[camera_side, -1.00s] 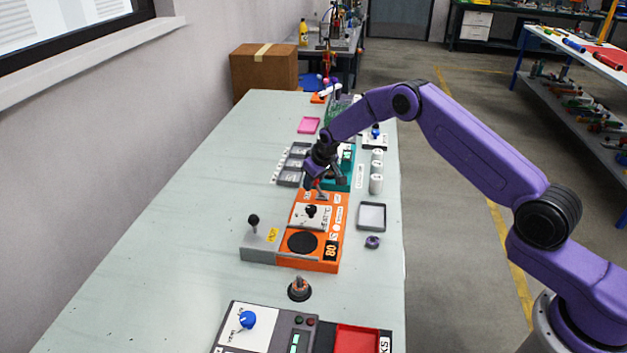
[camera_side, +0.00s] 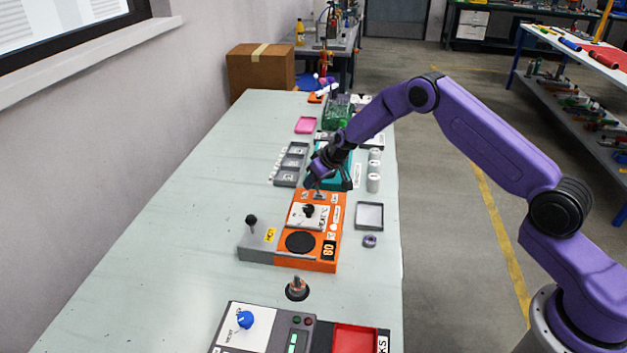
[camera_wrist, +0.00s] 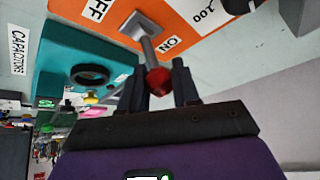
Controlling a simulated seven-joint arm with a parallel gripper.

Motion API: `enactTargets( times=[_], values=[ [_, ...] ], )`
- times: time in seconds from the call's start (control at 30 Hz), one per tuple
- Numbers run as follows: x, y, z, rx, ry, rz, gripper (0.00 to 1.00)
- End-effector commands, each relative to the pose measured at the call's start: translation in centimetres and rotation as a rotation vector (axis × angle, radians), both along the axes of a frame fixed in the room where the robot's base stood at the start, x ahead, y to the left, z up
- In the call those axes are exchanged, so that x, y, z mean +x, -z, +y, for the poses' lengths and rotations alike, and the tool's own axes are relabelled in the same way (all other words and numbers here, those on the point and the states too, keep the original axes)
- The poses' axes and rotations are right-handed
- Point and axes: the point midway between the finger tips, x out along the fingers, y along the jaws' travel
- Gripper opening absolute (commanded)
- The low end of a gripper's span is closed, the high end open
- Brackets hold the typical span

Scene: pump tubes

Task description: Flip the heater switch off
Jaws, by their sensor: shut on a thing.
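The heater is an orange box (camera_side: 334,215) in the middle of the bench in the side view, with a round black plate and an "80" display. Its switch (camera_wrist: 148,45) shows in the wrist view as a metal lever with a red ball tip, rising from a grey base on the orange panel (camera_wrist: 190,20). An OFF label (camera_wrist: 97,10) is left of the lever and an ON label (camera_wrist: 167,43) right of it. Which way the lever leans is hard to tell. My gripper (camera_wrist: 161,75) is shut on the red tip; it shows at the heater's far end in the side view (camera_side: 313,182).
A grey block with a black-knobbed lever (camera_side: 252,223) adjoins the heater on the left. A teal box (camera_side: 345,172) stands just beyond it. A grey tray (camera_side: 369,216) and a purple ring (camera_side: 370,241) lie to the right. The bench's left side is clear.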

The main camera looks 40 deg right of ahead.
Motion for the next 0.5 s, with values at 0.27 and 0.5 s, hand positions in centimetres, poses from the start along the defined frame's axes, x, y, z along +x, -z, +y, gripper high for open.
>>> enactTargets(
  times=[0.27, 0.5],
  values=[
    [0.40, -0.72, -0.31, 0.032, 0.009, -0.058, 0.00],
    [0.29, -0.82, -0.85, 0.057, 0.016, -0.086, 0.00]
  ],
)
